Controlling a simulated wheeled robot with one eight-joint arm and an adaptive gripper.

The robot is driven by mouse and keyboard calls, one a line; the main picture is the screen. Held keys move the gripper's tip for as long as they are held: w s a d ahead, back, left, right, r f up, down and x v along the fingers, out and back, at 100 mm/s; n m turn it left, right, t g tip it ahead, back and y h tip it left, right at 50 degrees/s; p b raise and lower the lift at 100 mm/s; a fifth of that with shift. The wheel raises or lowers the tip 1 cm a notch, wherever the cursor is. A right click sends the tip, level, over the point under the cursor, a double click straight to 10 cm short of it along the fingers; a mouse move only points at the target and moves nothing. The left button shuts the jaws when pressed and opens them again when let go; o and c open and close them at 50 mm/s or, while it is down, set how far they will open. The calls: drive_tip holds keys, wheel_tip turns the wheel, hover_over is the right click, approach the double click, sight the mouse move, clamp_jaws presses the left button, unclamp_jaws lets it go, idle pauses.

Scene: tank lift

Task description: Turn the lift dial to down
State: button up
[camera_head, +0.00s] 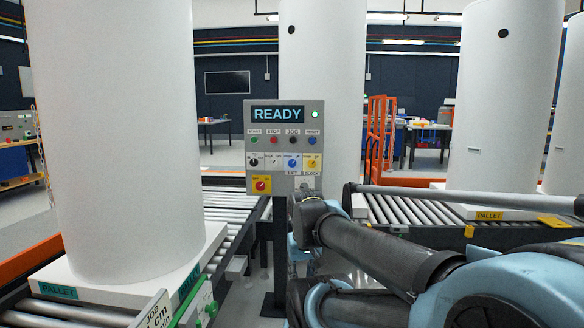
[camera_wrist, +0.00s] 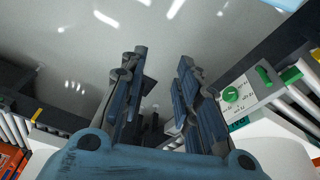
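The lift dial (camera_head: 292,162) is a small blue knob in the lower row of the grey control panel (camera_head: 257,152), with a "LIFT" label under it. It is too small to read which way it points. A yellow knob (camera_head: 312,162) labelled like "BLOCK" sits just right of it. The panel screen (camera_head: 278,114) reads "READY". In the wrist view my gripper (camera_wrist: 160,85) is open and empty, its two fingers apart over grey floor. In the head view my arm reaches below the panel and my fingers cannot be made out. The lift dial is not seen in the wrist view.
Tall white cylinders stand on pallets at left (camera_head: 110,140) and right (camera_head: 505,100). Roller conveyors (camera_head: 232,215) run on both sides of the panel post (camera_head: 279,250). A white box with green knobs (camera_wrist: 232,95) shows right of my fingers. A red emergency knob (camera_head: 261,185) is low on the panel.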

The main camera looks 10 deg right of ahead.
sight(292, 164)
drive_tip(key=shift+o, duration=1.3)
drive_tip(key=w+d+r+m+t+h, duration=0.1)
drive_tip(key=w+d+r+h, duration=0.1)
drive_tip(key=w, duration=0.4)
drive_tip(key=w+d+r+m+t+h, duration=0.2)
drive_tip(key=w+d+r, duration=0.2)
drive_tip(key=w+d, duration=0.2)
drive_tip(key=shift+w+m, duration=0.3)
drive_tip(key=shift+w, duration=0.2)
drive_tip(key=w+d+r+m+t+h, duration=0.15)
drive_tip(key=w+r+t, duration=0.35)
drive_tip(key=w, duration=0.6)
drive_tip(key=w+d+r+m+t+h, duration=0.1)
drive_tip(key=w+r+t+h, duration=0.15)
drive_tip(key=w+r, duration=0.6)
drive_tip(key=w+a+n+t+y, duration=0.25)
drive_tip(key=w+a+t, duration=0.2)
drive_tip(key=w, duration=0.65)
drive_tip(key=shift+m, duration=0.3)
drive_tip(key=x, duration=1.1)
drive_tip(key=a+x, duration=0.1)
drive_tip(key=x, duration=0.4)
drive_tip(key=shift+w+d+f, duration=0.15)
drive_tip(key=shift+w+f, duration=0.05)
drive_tip(key=shift+w, duration=0.3)
drive_tip(key=c, duration=1.1)
